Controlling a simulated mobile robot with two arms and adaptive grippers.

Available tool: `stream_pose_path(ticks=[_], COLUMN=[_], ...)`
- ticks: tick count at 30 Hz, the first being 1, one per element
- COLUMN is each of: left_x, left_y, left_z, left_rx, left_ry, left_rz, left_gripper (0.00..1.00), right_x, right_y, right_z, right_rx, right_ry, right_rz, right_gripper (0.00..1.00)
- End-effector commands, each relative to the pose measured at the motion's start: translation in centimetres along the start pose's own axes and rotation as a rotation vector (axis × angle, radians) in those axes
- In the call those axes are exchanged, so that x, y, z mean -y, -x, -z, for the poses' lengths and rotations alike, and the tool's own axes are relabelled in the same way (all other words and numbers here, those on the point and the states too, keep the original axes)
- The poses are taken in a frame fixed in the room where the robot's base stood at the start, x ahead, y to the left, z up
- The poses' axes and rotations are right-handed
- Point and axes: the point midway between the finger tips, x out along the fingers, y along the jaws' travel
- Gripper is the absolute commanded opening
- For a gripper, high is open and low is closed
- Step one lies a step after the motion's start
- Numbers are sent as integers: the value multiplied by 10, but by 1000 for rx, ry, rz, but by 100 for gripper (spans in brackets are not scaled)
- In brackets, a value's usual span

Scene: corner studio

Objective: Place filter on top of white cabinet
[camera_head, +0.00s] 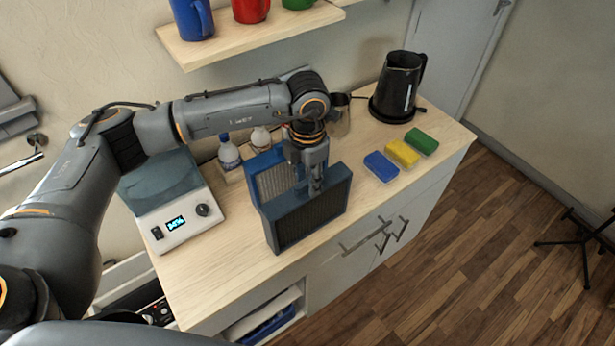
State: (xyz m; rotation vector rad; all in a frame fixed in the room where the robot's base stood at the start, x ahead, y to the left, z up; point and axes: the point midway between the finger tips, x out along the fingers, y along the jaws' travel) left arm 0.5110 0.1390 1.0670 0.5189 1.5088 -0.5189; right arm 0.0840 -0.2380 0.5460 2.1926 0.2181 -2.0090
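The filter (310,220) has a blue frame and a dark ribbed face. It stands close to the front edge of the white cabinet's wooden top (235,262); whether its base touches the top is hard to tell. A second blue-framed panel with a lighter mesh (277,181) shows right behind it; whether the two are one piece I cannot tell. My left gripper (317,184) points down at the filter's upper edge, its fingers close together and overlapping the frame. Whether they grip it is unclear. My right gripper is not in view.
A scale-like device with a display (178,222) stands left, small bottles (229,154) behind the filter. A black kettle (397,88) and blue, yellow and green sponges (402,153) are right. A shelf with mugs (250,38) hangs above. Some wooden top is clear between filter and sponges.

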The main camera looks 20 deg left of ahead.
Motion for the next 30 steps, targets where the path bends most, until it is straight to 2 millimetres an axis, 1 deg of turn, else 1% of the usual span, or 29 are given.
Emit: stream_pose_path(ticks=[5, 8, 10, 14, 18, 22, 25, 30], left_x=[0, 0, -1, -1, 0, 0, 0, 0], left_y=[1, 5, 10, 34, 66, 92, 107, 121], left_z=[0, 0, -1, -1, -1, -1, -1, 0], left_rx=[0, 0, 4, 6, 7, 5, 4, 2], left_ry=[0, 0, 0, -1, -1, -1, 1, 0], left_rz=[0, 0, -2, -3, -3, -3, -2, -1], left_gripper=[37, 37, 37, 37, 37, 37, 37, 37], right_x=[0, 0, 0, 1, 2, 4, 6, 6], right_y=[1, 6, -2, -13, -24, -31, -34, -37], right_z=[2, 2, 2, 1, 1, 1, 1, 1], right_rx=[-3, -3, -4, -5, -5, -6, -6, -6], right_ry=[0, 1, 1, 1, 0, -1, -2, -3], right_rz=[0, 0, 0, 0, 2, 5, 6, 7], right_gripper=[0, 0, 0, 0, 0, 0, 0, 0])
